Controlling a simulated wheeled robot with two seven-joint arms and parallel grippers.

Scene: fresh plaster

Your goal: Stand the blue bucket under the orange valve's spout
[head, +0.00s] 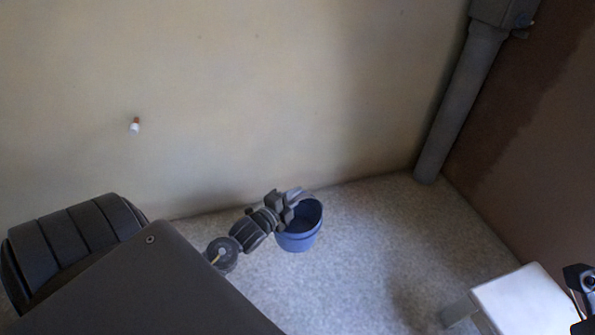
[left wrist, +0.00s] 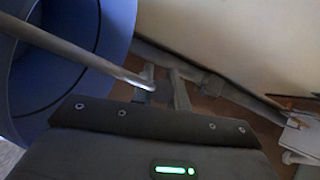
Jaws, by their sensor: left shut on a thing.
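The blue bucket (head: 297,241) is upright near the foot of the pale wall, close to the floor; I cannot tell whether it touches it. My left gripper (head: 287,203) is at the bucket's rim, shut on its grey handle. In the left wrist view the bucket (left wrist: 75,100) fills the left side, and the handle runs to the fingers of the gripper (left wrist: 162,92). A small orange and white fitting (head: 135,125) sticks out of the wall, up and left of the bucket; it looks like the orange valve. My right gripper (head: 581,284) is partly seen at the right edge.
A white-topped stool or small table (head: 525,301) stands at the lower right. A thick grey pipe (head: 455,110) comes down to the floor near the corner. The speckled floor (head: 370,240) between bucket and stool is clear.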

